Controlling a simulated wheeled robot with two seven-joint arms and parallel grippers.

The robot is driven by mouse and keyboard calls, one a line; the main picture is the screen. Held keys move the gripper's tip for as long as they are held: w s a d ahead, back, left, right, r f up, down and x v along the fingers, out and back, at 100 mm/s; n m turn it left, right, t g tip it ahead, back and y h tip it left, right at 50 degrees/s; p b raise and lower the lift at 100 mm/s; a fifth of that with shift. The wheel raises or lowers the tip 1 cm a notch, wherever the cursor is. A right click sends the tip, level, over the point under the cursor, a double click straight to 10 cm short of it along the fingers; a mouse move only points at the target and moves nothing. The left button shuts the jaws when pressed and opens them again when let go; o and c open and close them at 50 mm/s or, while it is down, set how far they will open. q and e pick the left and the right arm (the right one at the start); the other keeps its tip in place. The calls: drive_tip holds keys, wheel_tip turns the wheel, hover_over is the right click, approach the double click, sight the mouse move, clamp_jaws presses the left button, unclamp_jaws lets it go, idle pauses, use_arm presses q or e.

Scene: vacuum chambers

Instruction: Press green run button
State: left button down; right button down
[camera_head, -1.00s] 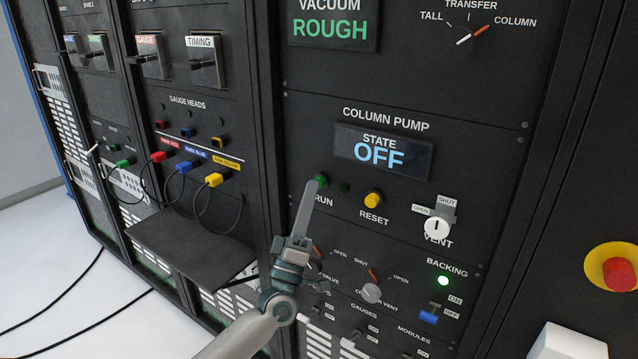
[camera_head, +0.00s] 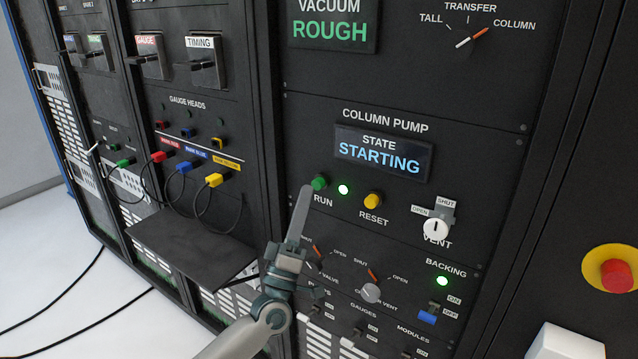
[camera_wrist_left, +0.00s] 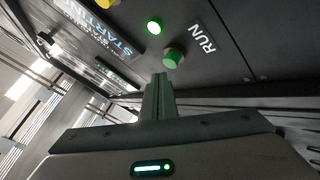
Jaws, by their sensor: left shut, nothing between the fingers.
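The green RUN button (camera_head: 319,182) is on the black column pump panel, above the RUN label. A lit green lamp (camera_head: 343,189) is just right of it. The state display (camera_head: 382,154) reads STARTING. My left gripper (camera_head: 305,190) is shut and empty, its fingertips just below and left of the button, with a small gap apparent. In the left wrist view the button (camera_wrist_left: 173,57) stands out from the panel beyond the shut fingertips (camera_wrist_left: 160,76), beside the lit lamp (camera_wrist_left: 154,27). My right gripper is not in view.
A yellow RESET button (camera_head: 373,201) and a white VENT key switch (camera_head: 436,229) are to the right. Switches and knobs (camera_head: 371,293) are below. A black shelf (camera_head: 190,247) juts out at left. A red emergency button (camera_head: 617,275) is at far right.

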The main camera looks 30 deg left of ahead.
use_arm(q)
drive_tip(key=shift+s, duration=0.1)
drive_tip(key=shift+s+a+p, duration=0.2)
drive_tip(key=shift+s+p, duration=0.65)
drive_tip(key=shift+s, duration=2.05)
